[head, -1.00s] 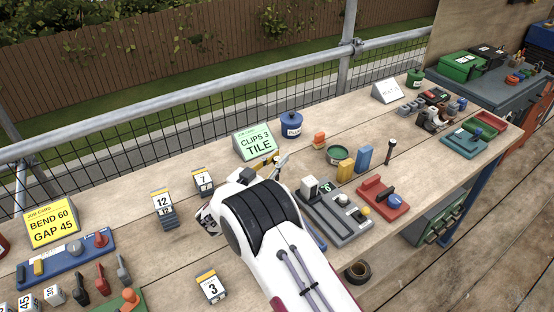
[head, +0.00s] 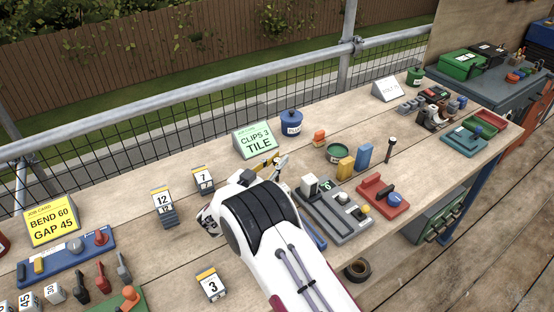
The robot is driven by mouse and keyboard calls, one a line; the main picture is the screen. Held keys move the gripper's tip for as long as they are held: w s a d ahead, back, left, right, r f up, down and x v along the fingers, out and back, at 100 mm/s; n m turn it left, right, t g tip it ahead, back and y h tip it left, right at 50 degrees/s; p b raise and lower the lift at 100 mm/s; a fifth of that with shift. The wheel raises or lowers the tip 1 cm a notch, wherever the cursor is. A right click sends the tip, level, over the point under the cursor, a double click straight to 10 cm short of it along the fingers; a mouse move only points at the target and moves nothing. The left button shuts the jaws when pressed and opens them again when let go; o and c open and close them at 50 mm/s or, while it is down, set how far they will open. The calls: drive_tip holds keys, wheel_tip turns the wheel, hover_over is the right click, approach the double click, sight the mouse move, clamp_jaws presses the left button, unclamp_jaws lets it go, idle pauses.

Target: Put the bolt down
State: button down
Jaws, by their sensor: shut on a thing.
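My gripper (head: 281,163) is mostly hidden behind my white and black wrist, over the middle of the wooden bench. Only a small grey part of it shows past the wrist, beside a yellow and black piece (head: 264,163). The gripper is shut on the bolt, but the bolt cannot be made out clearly. Whether the bolt touches the bench is hidden.
A green card (head: 258,141) reading CLIPS 3 TILE and a blue pot (head: 292,122) stand behind my gripper. A grey tray (head: 340,215) with knobs and a red block (head: 383,196) lie to the right. Number tags (head: 163,207) stand left. Bare bench (head: 225,160) shows between.

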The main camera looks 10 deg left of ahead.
drive_tip(key=c, duration=1.9)
unclamp_jaws()
drive_tip(key=shift+r, duration=0.1)
drive_tip(key=shift+r, duration=0.4)
drive_tip(key=shift+s+a+r, duration=0.15)
drive_tip(key=shift+s, duration=0.05)
drive_tip(key=v, duration=1.1)
drive_tip(key=shift+s, duration=0.3)
